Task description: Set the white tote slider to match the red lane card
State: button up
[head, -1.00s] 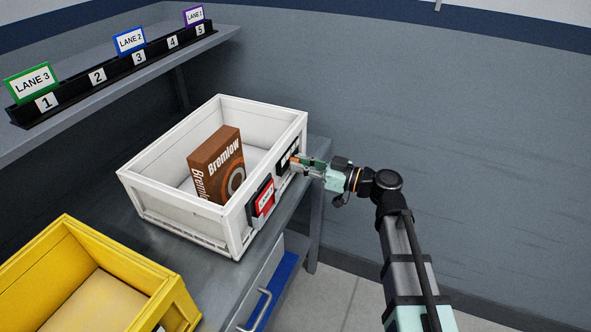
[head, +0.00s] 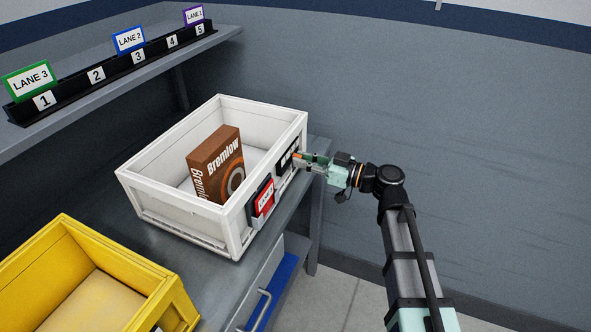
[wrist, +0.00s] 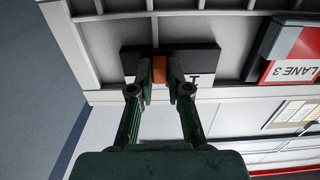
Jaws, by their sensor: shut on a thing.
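The white tote (head: 186,219) stands on the grey bench with its labelled side facing right. A red lane card (head: 264,200) is in a dark holder on that side. In the wrist view the card (wrist: 292,70) appears upside down and reads LANE 3. Beside it is a black slider plate (wrist: 208,62) with an orange slider knob (wrist: 159,70). My gripper (wrist: 159,82) is shut on the knob, one finger on each side. In the head view my gripper (head: 303,159) reaches the plate from the right.
A brown Bremlow box (head: 213,165) stands inside the white tote. A yellow tote (head: 60,250) is at front left. On the shelf, a black numbered rail (head: 118,66) carries green LANE 3 above 1, blue LANE 2 above 3 and purple LANE 1 above 5.

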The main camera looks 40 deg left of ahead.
jog(key=shift+w+a+b, duration=0.25)
jog(key=shift+w+b, duration=0.15)
jog(key=shift+w, duration=0.5)
dwell(0.6)
jog(key=o, duration=0.6)
jog(key=shift+b+v, duration=1.9)
jog(key=shift+v, duration=1.6)
